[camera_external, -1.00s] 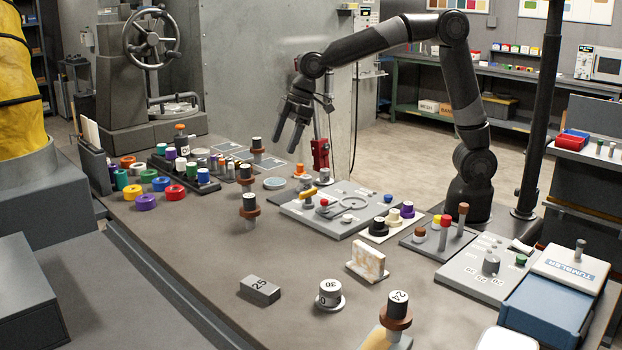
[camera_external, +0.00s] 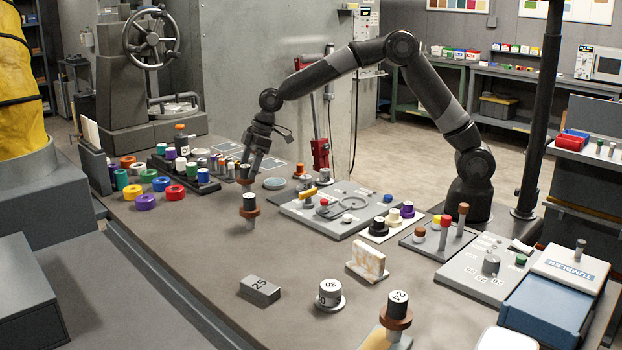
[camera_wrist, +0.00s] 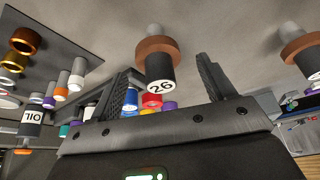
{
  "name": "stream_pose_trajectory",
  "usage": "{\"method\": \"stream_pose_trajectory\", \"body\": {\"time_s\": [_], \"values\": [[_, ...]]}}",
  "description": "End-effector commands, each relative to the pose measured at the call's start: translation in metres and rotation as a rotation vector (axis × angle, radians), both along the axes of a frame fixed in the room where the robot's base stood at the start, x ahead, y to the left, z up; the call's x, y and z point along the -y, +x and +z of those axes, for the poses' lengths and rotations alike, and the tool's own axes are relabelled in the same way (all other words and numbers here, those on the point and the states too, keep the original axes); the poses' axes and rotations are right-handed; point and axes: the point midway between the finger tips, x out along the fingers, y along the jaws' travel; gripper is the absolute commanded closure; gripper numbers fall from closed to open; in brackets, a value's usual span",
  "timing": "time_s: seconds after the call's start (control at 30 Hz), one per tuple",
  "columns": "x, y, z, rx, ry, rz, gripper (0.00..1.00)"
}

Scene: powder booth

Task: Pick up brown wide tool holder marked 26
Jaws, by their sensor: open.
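The tool holder marked 26 (camera_wrist: 158,72) shows in the wrist view as a dark cylinder with a wide brown collar and a white numbered end. It lies between the two finger lines of my gripper (camera_wrist: 161,72), with a gap on both sides. The fingers are open and hold nothing. In the external view my gripper (camera_external: 251,168) points down over the table, behind a brown-collared holder (camera_external: 249,207). My arm hides the spot of another such holder there. I cannot read 26 in the external view.
Another brown-collared holder (camera_wrist: 300,48) stands right in the wrist view. Small tools and a holder marked 110 (camera_wrist: 32,118) are at its left. Coloured rings (camera_external: 145,201) lie left in the external view; a grey fixture plate (camera_external: 290,208) is right. The table's front middle is partly clear.

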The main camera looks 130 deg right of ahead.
Motion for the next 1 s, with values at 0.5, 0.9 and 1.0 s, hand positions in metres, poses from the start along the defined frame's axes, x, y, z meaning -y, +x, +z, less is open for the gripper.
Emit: {"method": "stream_pose_trajectory", "body": {"time_s": [0.5, 0.9, 1.0], "values": [[0.007, 0.017, -0.043, 0.0, 0.0, 0.0, 0.25], [0.007, 0.017, -0.043, 0.0, 0.0, 0.0, 0.52], [0.007, 0.017, -0.043, 0.0, 0.0, 0.0, 0.61]]}}
